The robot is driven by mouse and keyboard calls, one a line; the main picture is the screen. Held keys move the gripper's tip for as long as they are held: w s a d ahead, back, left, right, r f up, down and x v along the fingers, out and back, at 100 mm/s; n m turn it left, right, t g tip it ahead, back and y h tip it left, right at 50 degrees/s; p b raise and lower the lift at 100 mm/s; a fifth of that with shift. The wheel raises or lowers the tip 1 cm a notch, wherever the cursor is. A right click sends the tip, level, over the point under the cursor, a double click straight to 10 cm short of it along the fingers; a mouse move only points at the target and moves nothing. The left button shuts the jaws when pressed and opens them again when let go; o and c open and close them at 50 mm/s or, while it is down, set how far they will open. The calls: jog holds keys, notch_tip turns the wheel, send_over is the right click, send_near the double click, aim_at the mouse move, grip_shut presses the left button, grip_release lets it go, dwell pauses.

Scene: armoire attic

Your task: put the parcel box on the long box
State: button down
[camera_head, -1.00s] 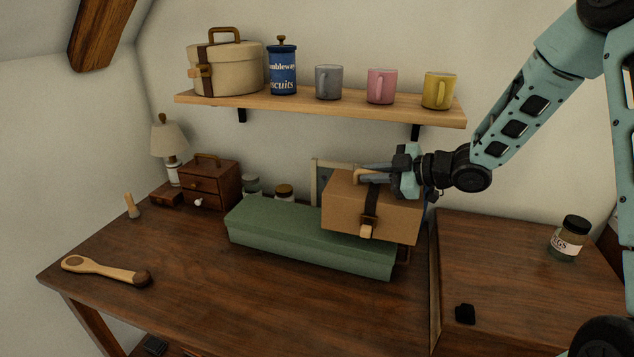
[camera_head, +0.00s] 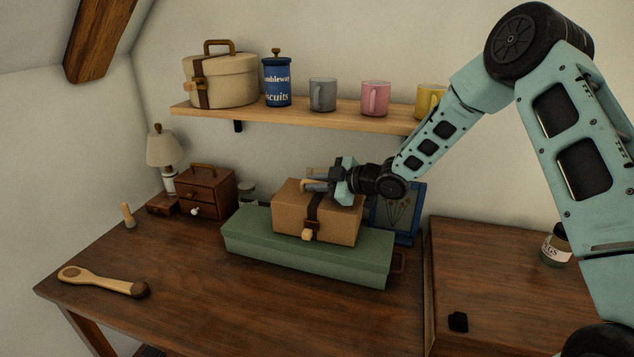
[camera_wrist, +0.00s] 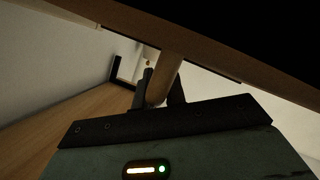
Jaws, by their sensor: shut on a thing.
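The parcel box (camera_head: 290,204) is a brown carton with a dark strap, a pale tag at its front and a wooden handle on top. The long box (camera_head: 262,245) is green and lies on the brown desk. The parcel box is over the middle of the long box, level, its underside touching or very close to the lid; I cannot tell which. My gripper (camera_head: 318,184) is shut on the parcel box's handle, reaching in from the right. In the wrist view the fingers (camera_wrist: 160,88) close around the wooden handle.
A shelf (camera_head: 290,116) with mugs, a blue biscuit tin and a round case hangs above. A small drawer chest (camera_head: 207,192) and lamp (camera_head: 165,150) stand at the left. A blue picture (camera_head: 398,215) leans behind.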

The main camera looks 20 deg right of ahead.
jog(key=shift+f, duration=0.15)
jog(key=c, duration=1.9)
grip_release()
jog(key=shift+f, duration=0.15)
jog(key=o, duration=0.4)
jog(key=shift+o, duration=0.2)
